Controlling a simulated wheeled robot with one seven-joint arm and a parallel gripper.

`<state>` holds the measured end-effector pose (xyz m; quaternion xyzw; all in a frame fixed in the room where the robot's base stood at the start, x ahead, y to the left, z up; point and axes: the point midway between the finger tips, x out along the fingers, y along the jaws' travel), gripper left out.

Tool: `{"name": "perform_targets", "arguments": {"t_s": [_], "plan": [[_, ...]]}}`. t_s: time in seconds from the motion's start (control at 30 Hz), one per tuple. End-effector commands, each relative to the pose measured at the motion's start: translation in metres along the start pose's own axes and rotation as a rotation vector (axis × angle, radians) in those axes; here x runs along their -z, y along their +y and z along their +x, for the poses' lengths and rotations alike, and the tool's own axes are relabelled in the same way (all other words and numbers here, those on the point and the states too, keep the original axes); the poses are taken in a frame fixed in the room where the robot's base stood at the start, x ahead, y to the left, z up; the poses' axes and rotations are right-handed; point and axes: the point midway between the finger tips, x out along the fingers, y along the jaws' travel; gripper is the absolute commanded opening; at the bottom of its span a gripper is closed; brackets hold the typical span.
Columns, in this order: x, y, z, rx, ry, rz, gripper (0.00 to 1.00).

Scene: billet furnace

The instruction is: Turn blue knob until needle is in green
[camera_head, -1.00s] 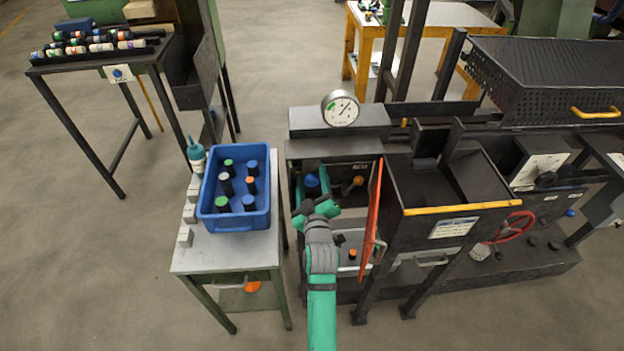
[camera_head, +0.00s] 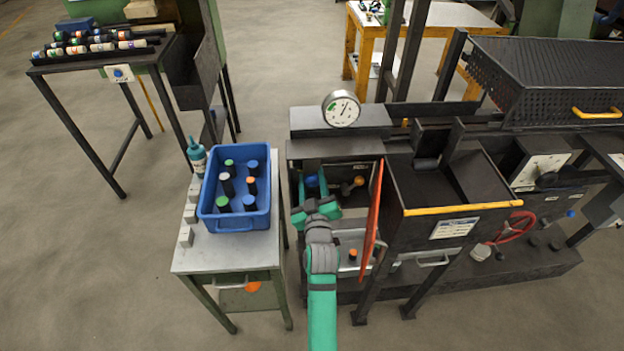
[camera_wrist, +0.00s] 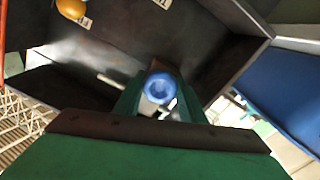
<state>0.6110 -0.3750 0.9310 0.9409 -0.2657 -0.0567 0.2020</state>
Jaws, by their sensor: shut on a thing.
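The blue knob (camera_wrist: 159,88) sits between the two green fingers of my gripper (camera_wrist: 160,102) in the wrist view, which is shut on it. In the head view the blue knob (camera_head: 312,181) shows at the left of the open furnace compartment, just beyond my gripper (camera_head: 313,196). The round gauge (camera_head: 341,109) stands on top of the furnace unit above the compartment. Its green band lies at the upper left of the dial. The dark needle points up and slightly right, outside the green.
An orange knob (camera_head: 356,182) is right of the blue knob. An open red door (camera_head: 372,222) stands close on the right of my arm. A blue bin (camera_head: 238,224) with several capped cylinders stands on a small table (camera_head: 200,258) to the left.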

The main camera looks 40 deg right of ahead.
Motion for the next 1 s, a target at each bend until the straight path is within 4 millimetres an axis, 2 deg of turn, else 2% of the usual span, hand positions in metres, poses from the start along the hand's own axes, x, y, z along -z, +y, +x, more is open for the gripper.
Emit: {"name": "perform_targets", "arguments": {"t_s": [0.6,1.0], "plan": [[-0.0014,-0.0003,-0.0002,0.001,-0.003,0.581,0.14],[-0.0021,0.0002,-0.0003,0.0,-0.003,0.872,0.14]]}}
